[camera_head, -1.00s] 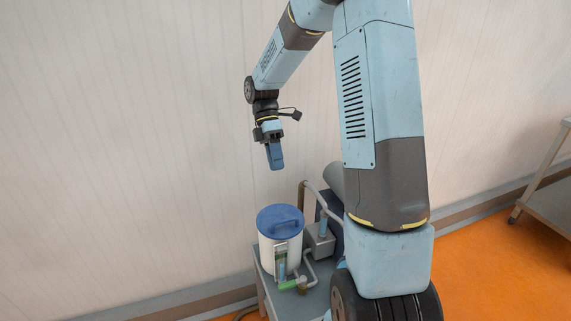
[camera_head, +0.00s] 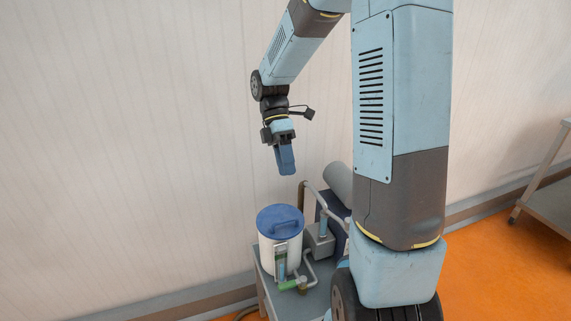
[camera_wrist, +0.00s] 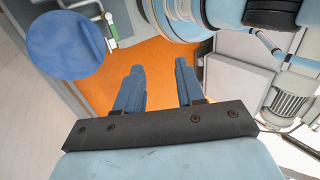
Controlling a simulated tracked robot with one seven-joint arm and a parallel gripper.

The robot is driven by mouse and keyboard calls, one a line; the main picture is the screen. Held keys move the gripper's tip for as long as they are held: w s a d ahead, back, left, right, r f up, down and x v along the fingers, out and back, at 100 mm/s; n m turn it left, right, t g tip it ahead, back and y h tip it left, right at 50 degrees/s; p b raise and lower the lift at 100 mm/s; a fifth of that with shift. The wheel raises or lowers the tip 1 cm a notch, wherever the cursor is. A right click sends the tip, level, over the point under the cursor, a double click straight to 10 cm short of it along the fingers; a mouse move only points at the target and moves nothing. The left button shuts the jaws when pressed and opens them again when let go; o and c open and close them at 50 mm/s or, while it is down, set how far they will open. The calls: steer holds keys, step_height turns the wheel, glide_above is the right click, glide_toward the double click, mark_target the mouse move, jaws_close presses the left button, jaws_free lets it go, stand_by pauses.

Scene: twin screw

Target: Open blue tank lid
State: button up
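The blue tank lid (camera_head: 280,219) is round with a raised bar handle and sits on top of the white tank (camera_head: 267,248). In the wrist view the lid (camera_wrist: 64,45) is at the upper left, outside the space between the fingers. My gripper (camera_head: 287,172) is in the air above the lid, pointing down and apart from it. In the wrist view my gripper (camera_wrist: 160,75) has its two blue fingers apart, with only orange floor seen between them.
The tank stands on a grey table (camera_head: 263,283) with pipes, a green part (camera_head: 287,285) and a grey cylinder (camera_head: 338,180) close by on its right. A pale wall (camera_head: 120,150) is behind. Another table (camera_head: 550,200) stands at the far right.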

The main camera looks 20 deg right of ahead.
steer(key=shift+r, duration=0.1)
steer(key=s+d+r+m+t, duration=0.1)
steer(key=s+r+m+t, duration=1.1)
steer(key=m, duration=0.6)
steer(key=shift+s+r+t, duration=0.3)
steer(key=shift+s+r, duration=0.65)
steer(key=shift+s, duration=0.65)
steer(key=shift+d, duration=0.1)
steer(key=w+f+m+g, duration=0.8)
steer(key=w+f+m, duration=1)
steer(key=w+f, duration=0.3)
steer(key=x, duration=1.3)
steer(key=shift+s+a+f, duration=0.1)
steer(key=shift+a+f, duration=0.15)
steer(key=shift+a, duration=0.15)
